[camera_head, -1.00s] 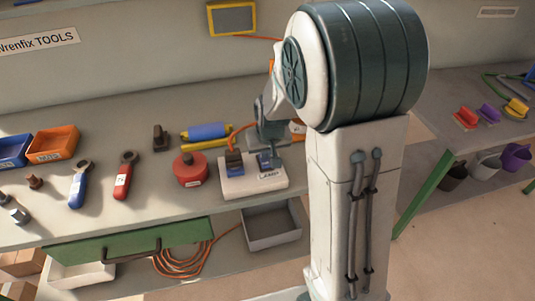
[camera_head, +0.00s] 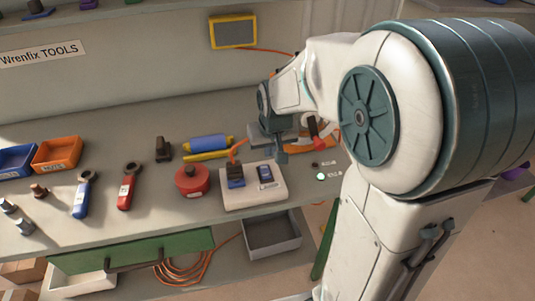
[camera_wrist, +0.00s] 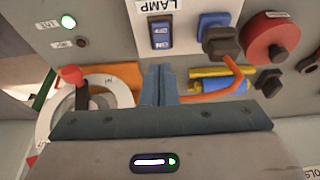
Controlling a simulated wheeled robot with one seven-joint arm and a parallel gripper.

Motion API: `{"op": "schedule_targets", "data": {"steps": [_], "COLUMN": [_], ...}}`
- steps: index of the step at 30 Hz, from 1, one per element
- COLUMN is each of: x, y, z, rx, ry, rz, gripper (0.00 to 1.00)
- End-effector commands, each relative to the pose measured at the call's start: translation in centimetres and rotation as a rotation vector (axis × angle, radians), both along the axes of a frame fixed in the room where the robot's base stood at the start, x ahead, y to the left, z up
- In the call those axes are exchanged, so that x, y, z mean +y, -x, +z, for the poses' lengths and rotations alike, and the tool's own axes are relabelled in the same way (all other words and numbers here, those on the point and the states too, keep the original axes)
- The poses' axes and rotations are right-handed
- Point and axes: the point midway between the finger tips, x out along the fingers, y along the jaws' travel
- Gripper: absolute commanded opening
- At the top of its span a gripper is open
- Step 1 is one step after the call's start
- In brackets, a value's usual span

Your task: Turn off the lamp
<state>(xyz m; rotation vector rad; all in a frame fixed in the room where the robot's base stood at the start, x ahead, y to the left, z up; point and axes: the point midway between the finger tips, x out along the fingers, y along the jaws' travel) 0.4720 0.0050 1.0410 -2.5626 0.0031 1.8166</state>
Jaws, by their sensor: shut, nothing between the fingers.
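The lamp switch is a blue rocker (camera_head: 265,173) on a white box (camera_head: 250,198) on the bench. In the wrist view, the rocker (camera_wrist: 160,33) sits under a LAMP label (camera_wrist: 155,6). I cannot tell for sure which way it is tipped. My gripper (camera_head: 281,157) is shut and empty, just behind the box and apart from the rocker. Its fingers (camera_wrist: 159,80) also show in the wrist view, just below the rocker in the picture. A yellow-framed panel (camera_head: 233,32) with a dark grey face hangs on the wall; I cannot tell if it is the lamp.
A blue plug (camera_head: 235,176) with an orange cable shares the box. A red round tin (camera_head: 192,181) stands to its left. Wrenches and bins lie left.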

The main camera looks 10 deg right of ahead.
Motion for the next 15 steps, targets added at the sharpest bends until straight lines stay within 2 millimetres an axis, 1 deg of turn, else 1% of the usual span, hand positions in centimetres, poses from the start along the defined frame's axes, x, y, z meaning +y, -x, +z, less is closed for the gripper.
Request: {"op": "schedule_targets", "data": {"steps": [1,6,10,15], "x": [0.0,0.0,0.0,0.0], "y": [0.3,1.3,1.7,1.8], "z": [0.7,2.4,3.1,3.3], "rx": [-0.005,-0.004,-0.002,-0.001], "ry": [-0.001,0.000,0.000,0.000], "rz": [0.000,0.000,0.000,-0.001], "gripper": [0.00,0.00,0.00,0.00]}}
